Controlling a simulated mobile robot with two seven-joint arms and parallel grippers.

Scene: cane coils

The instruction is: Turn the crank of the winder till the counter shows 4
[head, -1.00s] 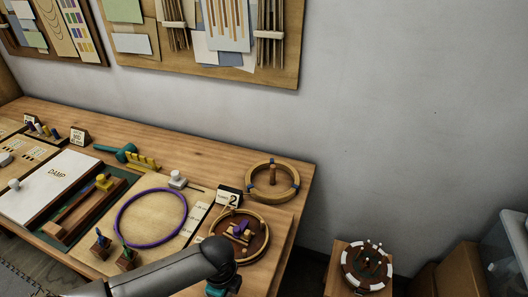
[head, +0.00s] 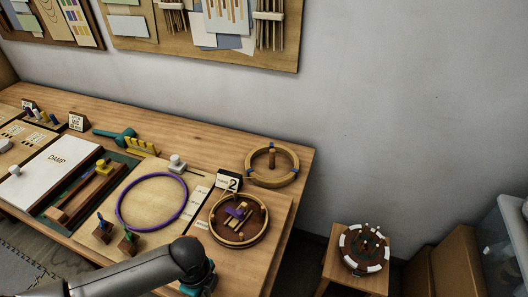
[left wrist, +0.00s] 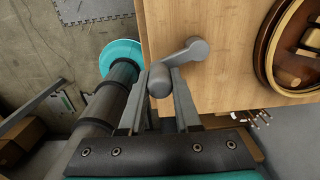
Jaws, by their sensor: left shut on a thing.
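The winder's round wooden drum (head: 263,239) lies near the table's front right corner, with a purple piece and pale strips inside it; part of it shows in the left wrist view (left wrist: 262,55). The counter (head: 229,182) is a small card behind the drum and reads 2. The grey crank (left wrist: 187,50) shows in the left wrist view at the table edge, with its rounded handle end between the fingers. My left gripper (left wrist: 160,82) is shut on that handle. In the head view its fingers and the crank are hidden below the wrist. My right gripper is not in view.
A wooden ring with a central peg (head: 272,180) stands behind the drum. A purple hoop (head: 120,207) and small wooden blocks (head: 127,243) lie to the left. A stool (head: 340,240) with a round woven piece (head: 365,248) stands right of the table.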

